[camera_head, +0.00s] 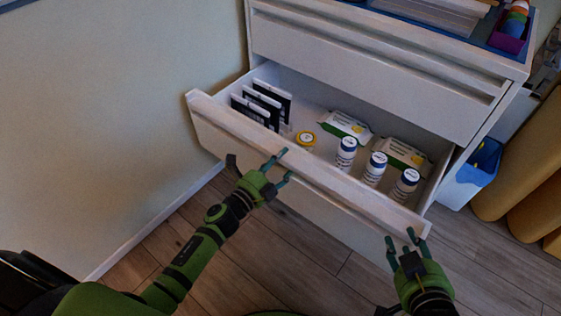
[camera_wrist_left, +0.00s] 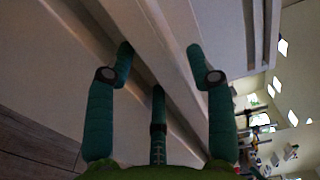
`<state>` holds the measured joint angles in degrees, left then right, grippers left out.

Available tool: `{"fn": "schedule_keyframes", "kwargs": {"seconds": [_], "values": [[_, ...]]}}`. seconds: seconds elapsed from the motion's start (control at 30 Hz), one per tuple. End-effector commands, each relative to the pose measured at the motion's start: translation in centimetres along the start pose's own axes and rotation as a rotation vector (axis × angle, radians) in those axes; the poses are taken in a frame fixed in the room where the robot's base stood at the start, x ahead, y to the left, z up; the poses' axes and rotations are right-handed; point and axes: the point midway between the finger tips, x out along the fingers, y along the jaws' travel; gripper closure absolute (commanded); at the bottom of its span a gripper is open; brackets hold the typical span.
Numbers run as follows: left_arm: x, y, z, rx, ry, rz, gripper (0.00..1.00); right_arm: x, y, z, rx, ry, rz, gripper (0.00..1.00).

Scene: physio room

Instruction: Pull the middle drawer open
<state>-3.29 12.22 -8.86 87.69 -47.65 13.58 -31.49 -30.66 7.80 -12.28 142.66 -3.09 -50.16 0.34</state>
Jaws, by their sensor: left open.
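The middle drawer (camera_head: 218,124) of the white cabinet stands pulled out, its inside in plain view. My left gripper (camera_head: 284,166) is open at the drawer's front panel, near the middle of its length. In the left wrist view, my left gripper (camera_wrist_left: 160,58) has its fingers spread around a long pale ledge (camera_wrist_left: 172,78) on the front. I cannot tell whether the fingers touch it. My right gripper (camera_head: 400,238) is at the drawer's front right corner, its fingers apart. Nothing shows between them.
The top drawer (camera_head: 370,68) is shut. A blue-lined bin (camera_head: 474,172) stands right. Wooden floor (camera_head: 215,258) lies clear in front.

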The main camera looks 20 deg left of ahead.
Motion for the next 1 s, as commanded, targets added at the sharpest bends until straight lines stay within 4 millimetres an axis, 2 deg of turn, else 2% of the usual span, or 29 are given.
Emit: {"fn": "schedule_keyframes", "kwargs": {"seconds": [0.17,0.27,0.7,0.83,1.0], "values": [[-0.1,-0.1,0.0,0.000,0.001,-0.003,0.46,0.0,0.0,-0.2,0.000,0.005,0.001,0.61],[-1.1,0.0,0.0,0.000,0.001,-0.001,0.46,0.0,0.0,-0.2,0.000,0.004,0.001,0.61],[-9.7,0.0,0.0,-0.001,0.000,0.002,0.46,0.0,0.0,-0.1,-0.001,0.002,0.000,0.61],[-11.3,0.0,0.0,0.000,0.000,0.000,0.46,0.0,0.0,-0.1,-0.001,0.002,-0.001,0.61],[-12.0,-0.1,0.0,0.001,0.000,-0.002,0.46,0.0,0.0,-0.1,0.000,0.002,-0.001,0.61]]}}
